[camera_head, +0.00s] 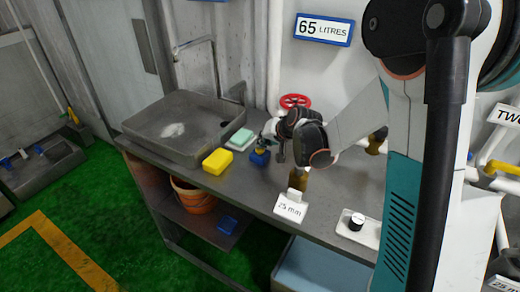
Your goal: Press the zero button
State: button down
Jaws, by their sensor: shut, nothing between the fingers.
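My gripper (271,137) is small in the head view, low over the back of the grey bench. It is shut and empty, with its fingers close to a small blue item (260,158); I cannot tell whether they touch it. No button marked zero can be made out. A white plate with a black round knob (357,222) lies on the bench at the right, apart from the gripper. My arm hides part of the bench on the right.
The bench (235,182) carries a grey sink (182,128), a yellow sponge (217,161) and a green soap-like block (241,137). A red valve wheel (295,101) is behind my wrist. A "65 LITRES" sign (323,29) hangs above. An orange bucket (193,196) stands below.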

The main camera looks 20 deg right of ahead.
jog(key=shift+f, duration=0.35)
jog(key=shift+r, duration=0.15)
dwell(0.4)
jog(key=shift+r+p, duration=0.4)
jog(key=shift+r, duration=0.45)
jog(key=shift+r, duration=0.1)
jog(key=shift+r+p, duration=1.7)
jog(key=shift+r, duration=0.75)
